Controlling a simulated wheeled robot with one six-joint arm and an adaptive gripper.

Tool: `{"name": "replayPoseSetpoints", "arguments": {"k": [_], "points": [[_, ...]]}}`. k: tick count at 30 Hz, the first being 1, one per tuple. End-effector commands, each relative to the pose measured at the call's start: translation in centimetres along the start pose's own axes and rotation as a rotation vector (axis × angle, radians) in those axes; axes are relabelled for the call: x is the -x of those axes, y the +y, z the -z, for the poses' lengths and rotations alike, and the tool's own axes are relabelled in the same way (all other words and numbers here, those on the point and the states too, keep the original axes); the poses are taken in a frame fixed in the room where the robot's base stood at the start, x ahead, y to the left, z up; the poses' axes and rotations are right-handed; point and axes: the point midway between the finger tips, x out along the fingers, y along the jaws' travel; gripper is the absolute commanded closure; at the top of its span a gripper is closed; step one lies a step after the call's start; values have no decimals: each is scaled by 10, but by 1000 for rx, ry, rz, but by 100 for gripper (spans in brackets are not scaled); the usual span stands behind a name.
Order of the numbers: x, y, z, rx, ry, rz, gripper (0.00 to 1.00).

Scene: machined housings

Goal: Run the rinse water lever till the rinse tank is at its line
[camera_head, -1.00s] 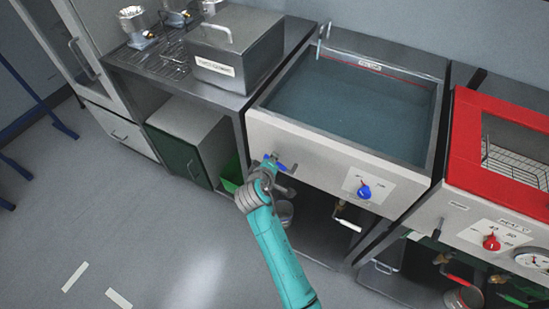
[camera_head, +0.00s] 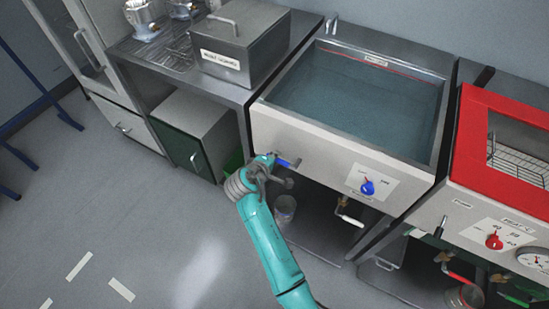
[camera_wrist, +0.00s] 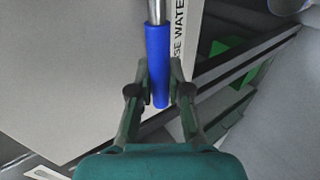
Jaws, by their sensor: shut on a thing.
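The rinse water lever (camera_wrist: 157,60) has a blue sleeve on a metal stem, and my gripper (camera_wrist: 159,92) is shut on its sleeve in the wrist view. In the head view the blue lever (camera_head: 287,162) sticks out at the left of the tank's pale front panel, with my gripper (camera_head: 272,167) at it. The rinse tank (camera_head: 443,118) holds blue-grey water. A red line runs along its inner back wall near the rim, and the water surface looks close below it; the exact gap is too small to tell. A spout (camera_head: 331,24) stands at the back left corner.
A blue knob (camera_head: 367,187) sits on the tank's front panel. A red-framed unit (camera_head: 467,120) with a red knob (camera_head: 494,241) stands to the right. A lidded grey box (camera_head: 240,50) is on the left counter. The floor in front is clear.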

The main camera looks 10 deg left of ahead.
Motion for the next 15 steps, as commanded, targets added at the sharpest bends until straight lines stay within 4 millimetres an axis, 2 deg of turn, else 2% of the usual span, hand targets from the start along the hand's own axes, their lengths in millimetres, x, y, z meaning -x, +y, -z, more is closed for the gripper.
{"name": "replayPoseSetpoints", "arguments": {"k": [4,5,7,15], "points": [[0,-1,0,1,1,1,100],[0,-1,0,1,1,1,76],[0,-1,0,1,1,1,58],[0,-1,0,0,1,1,57]]}}
